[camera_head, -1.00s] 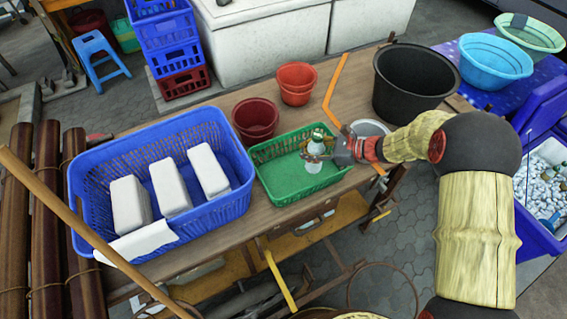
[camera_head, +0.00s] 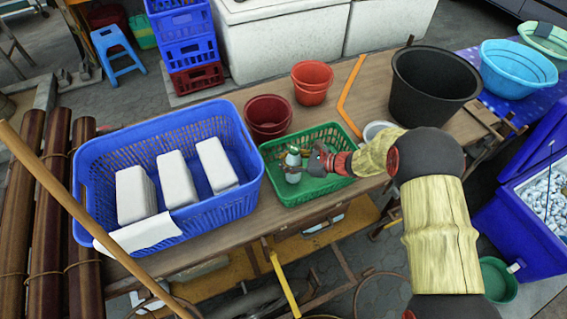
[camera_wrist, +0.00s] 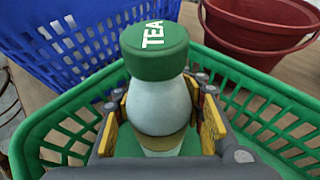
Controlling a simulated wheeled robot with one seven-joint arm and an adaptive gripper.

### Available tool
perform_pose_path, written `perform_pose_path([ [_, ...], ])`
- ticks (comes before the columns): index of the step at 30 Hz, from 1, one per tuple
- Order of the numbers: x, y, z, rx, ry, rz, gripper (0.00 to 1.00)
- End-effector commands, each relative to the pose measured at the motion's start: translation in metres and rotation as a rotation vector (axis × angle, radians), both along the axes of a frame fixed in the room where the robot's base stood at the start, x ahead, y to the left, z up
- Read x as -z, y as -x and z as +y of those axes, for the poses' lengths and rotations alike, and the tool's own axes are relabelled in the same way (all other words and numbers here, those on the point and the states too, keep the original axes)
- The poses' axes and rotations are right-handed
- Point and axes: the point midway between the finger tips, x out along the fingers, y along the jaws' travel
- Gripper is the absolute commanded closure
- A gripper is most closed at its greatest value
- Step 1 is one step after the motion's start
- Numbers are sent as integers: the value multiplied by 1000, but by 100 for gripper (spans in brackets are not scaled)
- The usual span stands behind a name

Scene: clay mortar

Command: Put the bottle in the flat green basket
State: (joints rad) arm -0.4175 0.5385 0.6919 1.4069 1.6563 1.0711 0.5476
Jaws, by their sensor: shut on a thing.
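The bottle (camera_head: 293,168) is pale with a green cap and stands upright inside the flat green basket (camera_head: 338,184). In the wrist view the bottle (camera_wrist: 158,105) shows a green cap lettered "TEA", with the green basket's rim (camera_wrist: 45,118) around it. My gripper (camera_head: 302,168) reaches in from the right, low inside the basket. In the wrist view its yellow-padded fingers (camera_wrist: 160,132) are shut on the bottle's body, one on each side. The bottle's base is hidden, so I cannot tell whether it touches the basket floor.
A large blue basket (camera_head: 100,219) with white blocks stands directly left of the green basket. Red pots (camera_head: 268,113) and orange pots (camera_head: 312,80) stand behind it. A black tub (camera_head: 432,82) and a small white bowl (camera_head: 377,130) are to the right.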

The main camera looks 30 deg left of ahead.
Motion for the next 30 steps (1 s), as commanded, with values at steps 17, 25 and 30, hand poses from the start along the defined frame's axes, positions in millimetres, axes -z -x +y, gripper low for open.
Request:
perform_pose_path([
  [17,10,-1,0,1,-1,-1,60],
  [25,10,-1,0,1,-1,-1,45],
  [30,10,-1,0,1,-1,-1,42],
])
